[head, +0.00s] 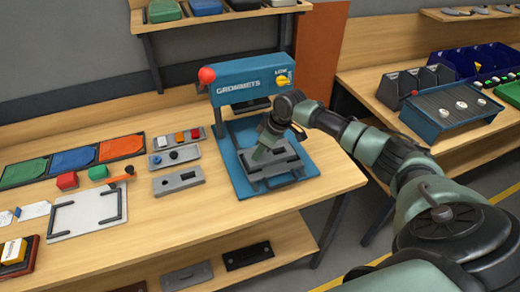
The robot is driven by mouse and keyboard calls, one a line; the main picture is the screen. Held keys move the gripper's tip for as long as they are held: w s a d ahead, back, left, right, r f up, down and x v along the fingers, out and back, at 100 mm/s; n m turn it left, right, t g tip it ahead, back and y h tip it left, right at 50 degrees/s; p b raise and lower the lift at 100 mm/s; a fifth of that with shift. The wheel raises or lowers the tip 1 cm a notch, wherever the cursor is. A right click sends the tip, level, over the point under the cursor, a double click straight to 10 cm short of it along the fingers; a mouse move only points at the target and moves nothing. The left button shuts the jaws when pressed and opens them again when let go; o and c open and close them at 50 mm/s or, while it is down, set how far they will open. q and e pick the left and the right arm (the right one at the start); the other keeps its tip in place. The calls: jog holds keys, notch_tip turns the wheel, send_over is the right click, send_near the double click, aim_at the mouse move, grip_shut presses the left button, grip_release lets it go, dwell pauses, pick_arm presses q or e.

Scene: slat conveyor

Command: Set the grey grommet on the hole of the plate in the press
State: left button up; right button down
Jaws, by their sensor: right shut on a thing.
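My right gripper (262,155) reaches in from the right, pointing down just over the left part of this plate. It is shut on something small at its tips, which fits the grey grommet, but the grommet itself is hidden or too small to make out. The plate's hole is hidden by the gripper. I cannot tell whether the held piece touches the plate. My left gripper is out of view.
A loose grey plate (190,180) and small grey trays (172,163) lie left of the press. Green, blue and orange mats (74,160) and a white board (80,217) lie further left. A slat conveyor (435,124) stands on the right bench.

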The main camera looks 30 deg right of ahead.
dwell(0.3)
jog(key=c, duration=1)
grip_release()
jog(key=shift+c, duration=0.2)
jog(key=b+v, duration=0.2)
jog(key=v, duration=0.5)
jog(key=shift+s+r, duration=0.15)
jog(key=shift+r, duration=0.15)
jog(key=shift+d, duration=0.15)
